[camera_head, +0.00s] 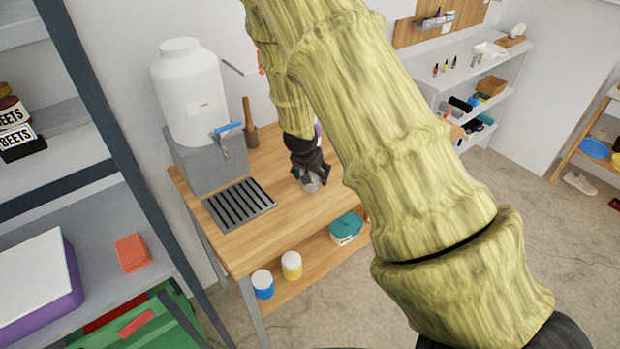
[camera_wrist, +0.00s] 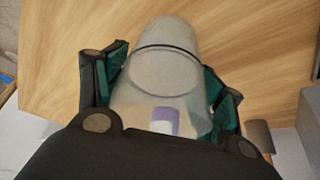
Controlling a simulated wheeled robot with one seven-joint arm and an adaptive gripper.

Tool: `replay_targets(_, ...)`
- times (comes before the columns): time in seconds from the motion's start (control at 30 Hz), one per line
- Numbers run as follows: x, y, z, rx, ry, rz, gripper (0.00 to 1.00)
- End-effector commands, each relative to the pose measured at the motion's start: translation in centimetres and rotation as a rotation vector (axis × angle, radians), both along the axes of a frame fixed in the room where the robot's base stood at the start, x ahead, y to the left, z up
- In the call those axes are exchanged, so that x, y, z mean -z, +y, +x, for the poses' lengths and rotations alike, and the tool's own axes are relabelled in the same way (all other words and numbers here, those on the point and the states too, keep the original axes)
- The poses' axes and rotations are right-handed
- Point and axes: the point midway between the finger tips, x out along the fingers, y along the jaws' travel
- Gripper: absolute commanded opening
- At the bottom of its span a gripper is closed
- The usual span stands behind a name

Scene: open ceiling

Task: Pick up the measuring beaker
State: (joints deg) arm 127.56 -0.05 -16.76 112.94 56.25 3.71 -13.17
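The measuring beaker (camera_head: 311,185) looks like a small grey, translucent vessel on the wooden table, near its right side. My gripper (camera_head: 311,174) is over it, pointing down, with its fingers around it. In the wrist view, a pale rounded translucent vessel (camera_wrist: 165,62), which I take as the beaker, fills the space between the green-padded fingers of my gripper (camera_wrist: 168,80). The pads lie close along both sides; whether they press on it is unclear. My gripper's body hides the near end. A purple and white patch shows by the vessel's lower part.
A white tank (camera_head: 188,92) on a grey stand, a slotted drip tray (camera_head: 239,205) and a wooden mallet (camera_head: 250,125) are on the table (camera_head: 230,255). Cans and a teal-lidded box (camera_head: 346,228) sit on its lower shelf. A metal rack stands at left. My arm hides the table's right part.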

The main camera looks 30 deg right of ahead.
Motion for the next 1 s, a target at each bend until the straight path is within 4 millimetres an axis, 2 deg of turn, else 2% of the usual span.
replay_targets(0.57,-0.1,0.0,0.0,0.0,0.0,0.0,0.47)
replay_targets(0.77,-1.2,0.0,0.1,-0.001,-0.001,-0.002,0.47)
replay_targets(1.0,-3.6,0.1,-0.1,-0.001,0.0,-0.002,0.47)
